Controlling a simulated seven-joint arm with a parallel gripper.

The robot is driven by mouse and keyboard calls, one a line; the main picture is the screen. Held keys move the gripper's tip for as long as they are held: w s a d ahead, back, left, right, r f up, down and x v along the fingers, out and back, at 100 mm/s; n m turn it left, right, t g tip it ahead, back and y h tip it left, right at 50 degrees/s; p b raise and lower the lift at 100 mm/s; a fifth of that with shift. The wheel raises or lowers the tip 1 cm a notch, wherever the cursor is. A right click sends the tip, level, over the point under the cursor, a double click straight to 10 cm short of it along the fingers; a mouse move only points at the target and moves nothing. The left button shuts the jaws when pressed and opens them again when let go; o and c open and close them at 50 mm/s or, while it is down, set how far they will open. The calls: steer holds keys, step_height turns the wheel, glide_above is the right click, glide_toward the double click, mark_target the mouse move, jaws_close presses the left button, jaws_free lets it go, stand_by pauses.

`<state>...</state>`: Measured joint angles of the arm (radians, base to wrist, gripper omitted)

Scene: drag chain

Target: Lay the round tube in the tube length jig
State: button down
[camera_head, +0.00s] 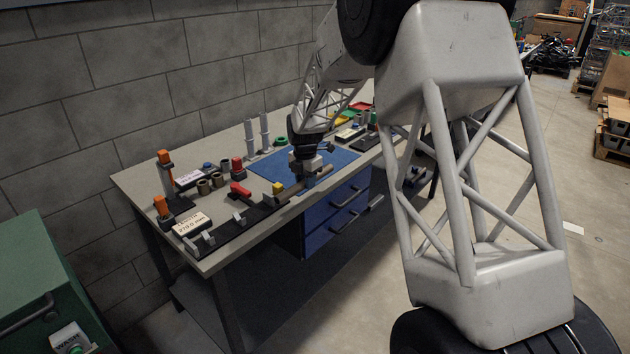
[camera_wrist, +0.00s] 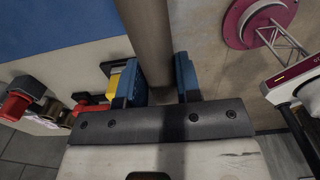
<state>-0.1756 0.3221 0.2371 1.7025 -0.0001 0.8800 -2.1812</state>
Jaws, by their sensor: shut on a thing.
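The round tube (camera_wrist: 148,40) is grey-brown and runs between the blue finger pads of my gripper (camera_wrist: 158,84) in the wrist view. In the head view, my gripper (camera_head: 303,174) is shut on the tube (camera_head: 322,171) and holds it near the blue mat's front edge. The tube length jig (camera_head: 232,231) is a long black bar with grey supports along the table's front left edge. The tube points roughly along the jig, at its right end. The gripper hides part of the tube, and I cannot tell whether the tube touches the jig.
A red clamp handle (camera_head: 240,190) and a yellow block (camera_head: 278,188) are at the jig. A label block (camera_head: 190,222), orange-topped tools (camera_head: 165,158) and short tube pieces (camera_head: 204,186) stand behind it. The blue mat (camera_head: 340,158) has bare room.

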steer(key=s+a+r, duration=0.2)
steer(key=s+a, duration=0.4)
steer(key=a, duration=0.5)
steer(key=s+a+r, duration=0.2)
steer(key=s+a, duration=0.4)
steer(key=a, duration=0.5)
steer(key=shift+s+a+r, duration=0.15)
steer(key=shift+a+r, duration=0.1)
steer(key=shift+r, duration=0.1)
steer(key=shift+f, duration=0.1)
steer(key=shift+f, duration=2.5)
steer(key=shift+f, duration=1.55)
stand_by(0.5)
steer(key=c, duration=0.7)
jaws_free()
steer(key=shift+c, duration=0.2)
